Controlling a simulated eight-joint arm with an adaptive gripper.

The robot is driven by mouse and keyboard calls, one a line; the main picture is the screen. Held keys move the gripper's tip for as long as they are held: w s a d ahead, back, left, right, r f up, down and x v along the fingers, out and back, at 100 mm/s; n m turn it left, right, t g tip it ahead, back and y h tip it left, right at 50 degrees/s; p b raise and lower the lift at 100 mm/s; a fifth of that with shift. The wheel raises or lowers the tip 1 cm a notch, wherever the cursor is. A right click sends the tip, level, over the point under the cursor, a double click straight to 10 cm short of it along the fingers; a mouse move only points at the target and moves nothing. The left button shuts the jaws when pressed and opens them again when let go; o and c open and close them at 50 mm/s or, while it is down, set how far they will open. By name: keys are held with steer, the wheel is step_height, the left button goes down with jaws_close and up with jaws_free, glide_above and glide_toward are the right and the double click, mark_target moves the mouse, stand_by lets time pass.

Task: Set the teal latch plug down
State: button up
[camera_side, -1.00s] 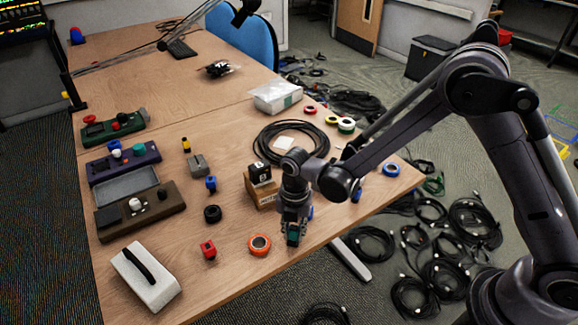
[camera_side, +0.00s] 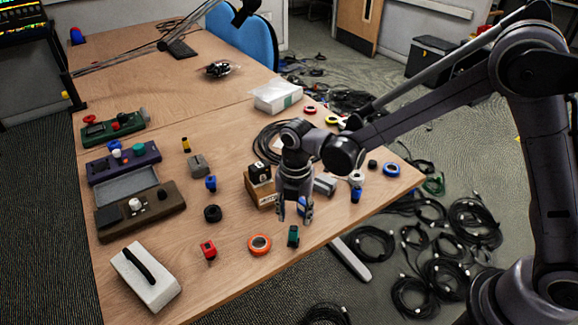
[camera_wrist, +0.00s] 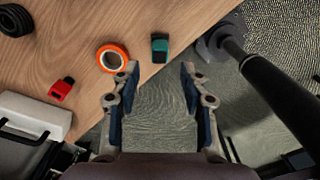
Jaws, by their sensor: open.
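The teal latch plug (camera_side: 293,236) stands on the wooden table near its front edge, to the right of the orange tape roll. It also shows in the wrist view (camera_wrist: 159,48), ahead of my fingers and on the table by the edge. My gripper (camera_side: 294,212) is open and empty, above and behind the plug in the side view and apart from it. In the wrist view its two fingers (camera_wrist: 159,85) are spread wide, with only floor between them.
The orange tape roll (camera_side: 259,244) and a red plug (camera_side: 208,250) lie left of the teal plug. A black ring (camera_side: 212,213) and a blue plug (camera_side: 210,183) are farther back. A cardboard box (camera_side: 261,188) stands close to my gripper. Cables cover the floor.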

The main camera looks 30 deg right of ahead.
mark_target(294, 229)
steer(key=s+d+r+m+t, duration=0.2)
steer(key=s+d+r+m, duration=0.1)
steer(key=d+r+m, duration=0.3)
steer(key=s+d+r+m+t, duration=0.1)
steer(key=s+d+r+m, duration=0.25)
steer(key=r+m, duration=0.4)
steer(key=s+d+r+m+t, duration=0.2)
steer(key=s+d+m+t, duration=0.2)
steer(key=m, duration=0.9)
steer(key=s+d, duration=0.3)
steer(key=shift+d, duration=0.25)
